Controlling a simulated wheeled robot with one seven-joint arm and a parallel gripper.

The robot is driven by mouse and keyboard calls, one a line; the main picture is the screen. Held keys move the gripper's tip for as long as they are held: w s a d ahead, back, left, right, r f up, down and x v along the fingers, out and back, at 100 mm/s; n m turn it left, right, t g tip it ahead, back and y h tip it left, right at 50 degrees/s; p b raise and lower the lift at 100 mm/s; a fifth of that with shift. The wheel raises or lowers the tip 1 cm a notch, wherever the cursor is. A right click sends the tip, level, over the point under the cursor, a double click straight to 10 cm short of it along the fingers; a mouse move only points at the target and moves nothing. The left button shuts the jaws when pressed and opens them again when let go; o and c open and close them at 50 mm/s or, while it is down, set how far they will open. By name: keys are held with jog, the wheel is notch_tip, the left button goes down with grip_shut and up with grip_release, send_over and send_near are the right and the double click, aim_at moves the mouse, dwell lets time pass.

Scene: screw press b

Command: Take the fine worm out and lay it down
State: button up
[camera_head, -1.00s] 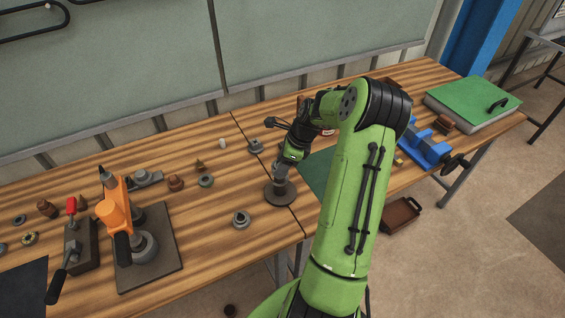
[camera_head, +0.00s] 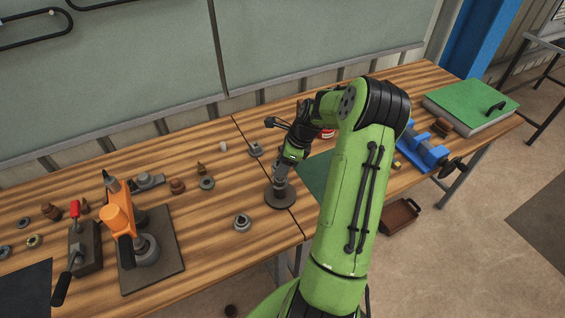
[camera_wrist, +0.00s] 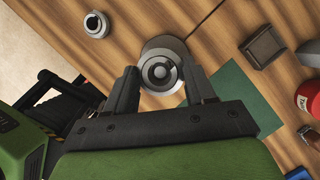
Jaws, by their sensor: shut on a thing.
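My gripper (camera_wrist: 160,84) is shut on a grey cylindrical piece, apparently the fine worm (camera_wrist: 158,71). In the wrist view it shows end-on between the two fingers, with a ringed top and a round hub. In the head view my gripper (camera_head: 282,174) points down over a dark round base (camera_head: 280,201) on the bench; the base also shows behind the piece in the wrist view (camera_wrist: 163,43). The piece's lower end is hidden, so I cannot tell whether it still touches the base.
A grey ringed part (camera_head: 242,223) sits left of the base. An orange press (camera_head: 120,220) on a dark plate stands further left, a blue vise (camera_head: 425,152) to the right. A green mat (camera_head: 315,173) lies beside my arm.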

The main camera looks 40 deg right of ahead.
jog(key=shift+r+p, duration=2.25)
jog(key=shift+r, duration=0.35)
jog(key=shift+f, duration=0.1)
